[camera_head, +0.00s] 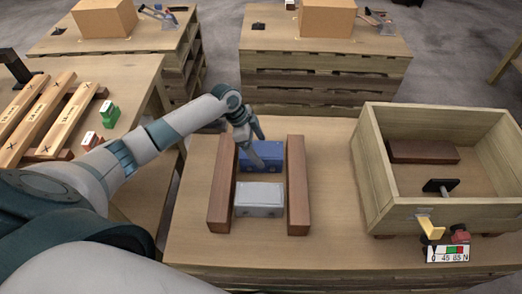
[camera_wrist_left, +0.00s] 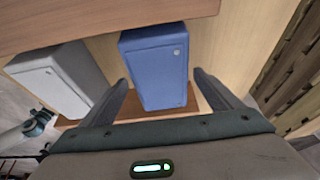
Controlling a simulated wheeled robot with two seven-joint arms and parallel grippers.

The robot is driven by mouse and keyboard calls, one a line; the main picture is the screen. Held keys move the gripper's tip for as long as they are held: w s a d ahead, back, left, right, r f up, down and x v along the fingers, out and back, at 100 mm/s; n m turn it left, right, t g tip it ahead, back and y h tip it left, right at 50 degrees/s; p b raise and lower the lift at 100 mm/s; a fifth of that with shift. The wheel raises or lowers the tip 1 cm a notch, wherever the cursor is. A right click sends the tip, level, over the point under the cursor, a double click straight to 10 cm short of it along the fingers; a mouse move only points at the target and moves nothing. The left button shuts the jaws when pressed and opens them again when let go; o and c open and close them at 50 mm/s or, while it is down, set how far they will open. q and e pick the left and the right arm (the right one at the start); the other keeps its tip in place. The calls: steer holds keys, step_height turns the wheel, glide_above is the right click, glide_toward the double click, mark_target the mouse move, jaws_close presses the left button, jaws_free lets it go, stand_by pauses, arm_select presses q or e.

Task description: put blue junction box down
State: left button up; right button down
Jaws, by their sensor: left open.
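The blue junction box (camera_head: 269,155) rests on the table between two brown wooden bars, behind a grey junction box (camera_head: 259,199). My left gripper (camera_head: 256,158) is over the blue box in the head view, hiding part of it. In the left wrist view the blue box (camera_wrist_left: 157,68) lies between and ahead of the open fingers (camera_wrist_left: 160,88), with gaps beside it. The grey box (camera_wrist_left: 62,78) is to its left there. My right gripper is not in view.
The left bar (camera_head: 222,185) and right bar (camera_head: 298,185) flank both boxes closely. A wooden crate (camera_head: 377,175) stands at the right, with a brown block and a black part inside. A side table (camera_head: 128,105) at the left holds wooden rails. Cartons stand on pallets behind.

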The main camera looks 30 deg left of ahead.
arm_select(q)
steer(key=v, duration=0.9)
steer(key=shift+a+r, duration=0.1)
steer(key=shift+s+r, duration=0.1)
steer(key=shift+r, duration=0.2)
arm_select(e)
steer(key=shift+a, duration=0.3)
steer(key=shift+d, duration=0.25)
